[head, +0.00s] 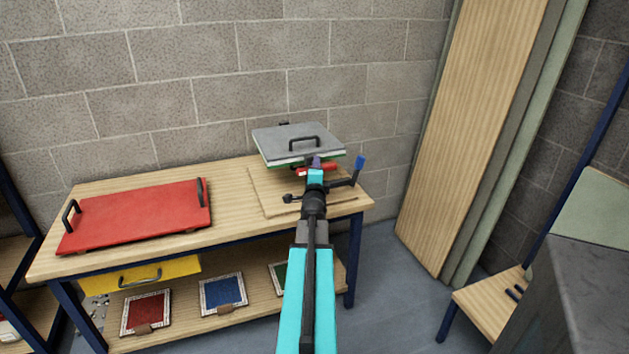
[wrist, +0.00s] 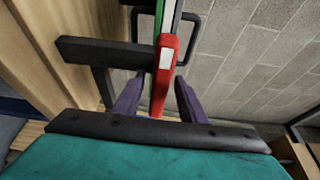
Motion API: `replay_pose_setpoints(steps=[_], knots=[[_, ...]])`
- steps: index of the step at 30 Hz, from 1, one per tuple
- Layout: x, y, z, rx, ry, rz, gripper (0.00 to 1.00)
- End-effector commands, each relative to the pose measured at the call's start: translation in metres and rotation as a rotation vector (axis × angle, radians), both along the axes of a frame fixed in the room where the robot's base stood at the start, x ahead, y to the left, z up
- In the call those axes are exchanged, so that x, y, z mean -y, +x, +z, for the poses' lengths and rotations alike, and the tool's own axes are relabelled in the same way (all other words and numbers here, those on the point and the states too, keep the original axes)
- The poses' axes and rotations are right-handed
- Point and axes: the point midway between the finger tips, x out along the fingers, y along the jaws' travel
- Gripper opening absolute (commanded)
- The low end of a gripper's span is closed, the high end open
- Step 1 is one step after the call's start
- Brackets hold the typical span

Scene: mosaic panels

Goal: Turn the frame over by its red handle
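The frame (head: 298,141) is a flat stack with a grey top plate, a black handle on top and a green and white edge, lying level above a wooden board at the bench's right end. Its red handle (head: 308,171) sticks out at the front edge. In the wrist view the red handle (wrist: 167,62) has a white patch, and the frame shows edge-on behind it. My gripper (wrist: 158,105) is open, with one purple finger on each side of the handle's near end and gaps showing. In the head view my gripper (head: 316,163) partly covers the handle.
A red panel (head: 135,217) with two black handles lies on the bench's left. A dark fixture with a blue knob (head: 360,162) stands beside my gripper. Mosaic panels (head: 223,294) and a yellow drawer (head: 150,276) are below. A block wall stands close behind.

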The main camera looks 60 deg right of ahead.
Motion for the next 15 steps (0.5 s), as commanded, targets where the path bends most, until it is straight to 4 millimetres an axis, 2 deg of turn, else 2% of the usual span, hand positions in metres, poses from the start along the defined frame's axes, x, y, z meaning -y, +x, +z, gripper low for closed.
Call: replay_pose_setpoints(steps=[15], knots=[[-0.034,-0.014,0.000,0.000,0.000,0.000,0.38]])
